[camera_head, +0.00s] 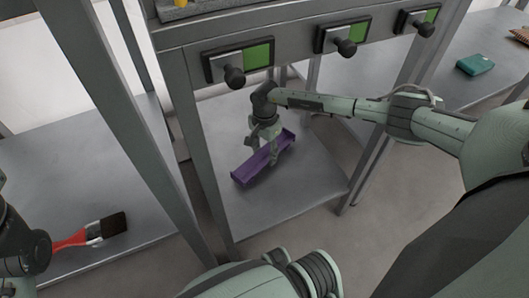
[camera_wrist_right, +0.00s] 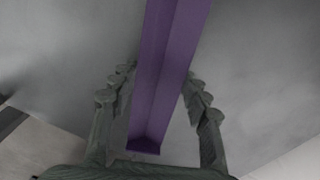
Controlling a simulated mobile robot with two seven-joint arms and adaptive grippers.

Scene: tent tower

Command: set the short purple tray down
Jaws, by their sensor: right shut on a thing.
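The short purple tray (camera_head: 248,171) is a narrow open trough, seen at the middle of the head view over a grey metal shelf (camera_head: 290,195). My right gripper (camera_head: 264,148) comes down on it from above and is shut on it near its middle. In the right wrist view, the tray (camera_wrist_right: 166,60) runs lengthwise between the two fingers of the right gripper (camera_wrist_right: 160,80). I cannot tell whether the tray's underside touches the shelf. Dark parts of my left arm show at the left edge, but its fingers do not show.
A frame with green panels and black knobs (camera_head: 346,47) stands above the shelf. Grey posts (camera_head: 200,150) flank it. A red-handled brush (camera_head: 95,232) lies on the left table (camera_head: 110,180). A teal object (camera_head: 475,65) is on the right table. Bare shelf surrounds the tray.

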